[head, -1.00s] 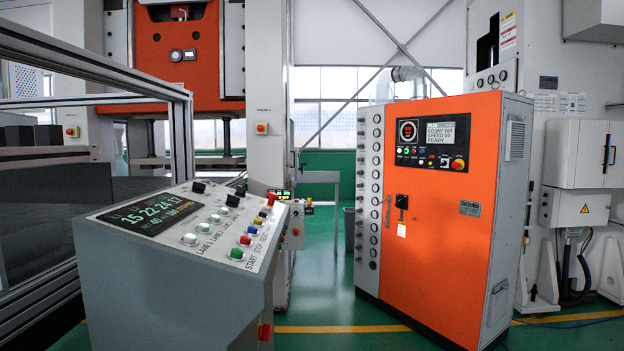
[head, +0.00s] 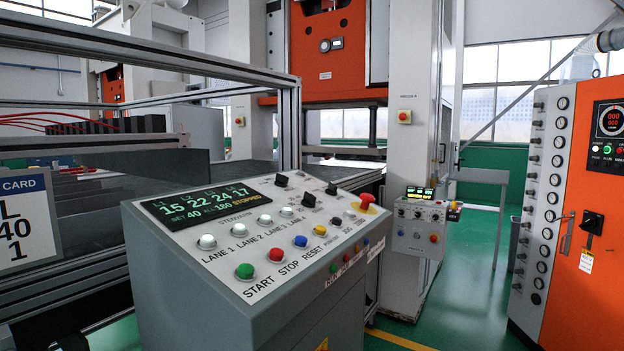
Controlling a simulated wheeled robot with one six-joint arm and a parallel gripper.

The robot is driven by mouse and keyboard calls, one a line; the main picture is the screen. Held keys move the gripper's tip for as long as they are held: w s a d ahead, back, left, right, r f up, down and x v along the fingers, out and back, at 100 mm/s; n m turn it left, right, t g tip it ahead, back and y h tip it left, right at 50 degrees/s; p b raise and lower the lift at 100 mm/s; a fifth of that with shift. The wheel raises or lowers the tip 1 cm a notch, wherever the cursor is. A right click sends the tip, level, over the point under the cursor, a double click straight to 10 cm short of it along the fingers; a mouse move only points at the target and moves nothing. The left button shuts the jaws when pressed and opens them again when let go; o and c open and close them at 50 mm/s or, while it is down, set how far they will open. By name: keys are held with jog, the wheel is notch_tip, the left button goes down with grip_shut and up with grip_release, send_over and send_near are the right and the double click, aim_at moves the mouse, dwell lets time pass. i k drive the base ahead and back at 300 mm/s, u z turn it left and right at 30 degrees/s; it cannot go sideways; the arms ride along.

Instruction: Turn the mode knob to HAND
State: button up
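A grey slanted console (head: 250,240) stands in the middle of the head view. Its panel carries black selector knobs, among them an upper one (head: 281,180), a middle one (head: 308,200) and a smaller one to the right (head: 331,188). Their labels are too small to read, so I cannot tell which is the mode knob or where it points. A smaller control box (head: 419,227) on the press column behind also has small controls with unreadable labels. My gripper is not in view.
The console has a lit display (head: 203,206) reading STOPPED, START (head: 244,271), STOP and RESET buttons, and a red mushroom button (head: 366,201). A metal-framed machine (head: 150,45) is close at left. An orange cabinet (head: 590,230) stands right. Green floor (head: 470,290) is open between.

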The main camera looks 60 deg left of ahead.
aim_at(332, 190)
jog(key=u, duration=0.85)
jog(key=i, duration=0.8)
jog(key=u, duration=0.9)
